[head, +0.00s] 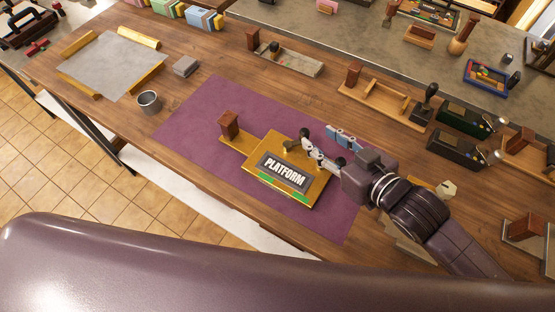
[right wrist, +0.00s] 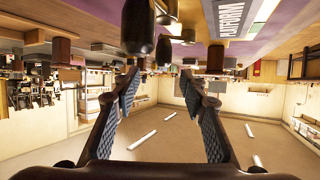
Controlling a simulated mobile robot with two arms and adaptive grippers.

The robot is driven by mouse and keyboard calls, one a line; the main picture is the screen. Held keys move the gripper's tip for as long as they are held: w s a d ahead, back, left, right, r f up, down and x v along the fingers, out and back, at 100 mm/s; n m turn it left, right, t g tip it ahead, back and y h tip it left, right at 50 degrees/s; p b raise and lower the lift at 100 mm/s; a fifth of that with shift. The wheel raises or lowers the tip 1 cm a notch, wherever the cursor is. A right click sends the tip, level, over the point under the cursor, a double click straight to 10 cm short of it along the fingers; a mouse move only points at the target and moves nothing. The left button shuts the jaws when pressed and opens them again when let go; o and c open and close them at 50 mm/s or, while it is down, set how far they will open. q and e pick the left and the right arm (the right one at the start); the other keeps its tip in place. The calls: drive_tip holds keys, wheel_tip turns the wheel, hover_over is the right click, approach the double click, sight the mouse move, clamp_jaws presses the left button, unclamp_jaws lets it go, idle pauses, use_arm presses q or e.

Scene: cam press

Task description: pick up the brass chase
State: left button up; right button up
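The brass chase (head: 254,165) is a flat gold-coloured plate on the purple mat (head: 190,120). A dark block with raised white letters reading PLATFORM (head: 284,172) sits on it, with green pieces along its front. The lettered block also shows upside down in the right wrist view (right wrist: 231,17). My right gripper (head: 318,150) is at the chase's back right edge. Its fingers (right wrist: 160,82) are apart with nothing clearly between them. Whether they touch the chase cannot be told. My left gripper is out of view.
A wooden block (head: 228,123) stands at the chase's left side. Blue pieces (head: 343,137) lie behind my right gripper. A metal cup (head: 149,101) and a grey block (head: 186,66) stand to the left. Wooden trays (head: 378,101) and dark boxes (head: 458,147) line the back right. The mat's left part is clear.

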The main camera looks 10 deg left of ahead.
sight(305, 131)
drive_tip(key=shift+x, duration=0.95)
drive_tip(key=p+x, duration=0.1)
drive_tip(key=x, duration=0.3)
drive_tip(key=shift+s+a+f+p, duration=0.15)
drive_tip(key=shift+p, duration=0.25)
drive_tip(key=shift+w+a+f, duration=0.3)
drive_tip(key=shift+w, duration=0.05)
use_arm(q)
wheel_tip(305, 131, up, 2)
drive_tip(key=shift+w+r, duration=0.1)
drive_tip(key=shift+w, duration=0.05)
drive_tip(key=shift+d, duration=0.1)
use_arm(e)
drive_tip(key=shift+c, duration=0.6)
clamp_jaws()
drive_tip(key=shift+r, duration=0.15)
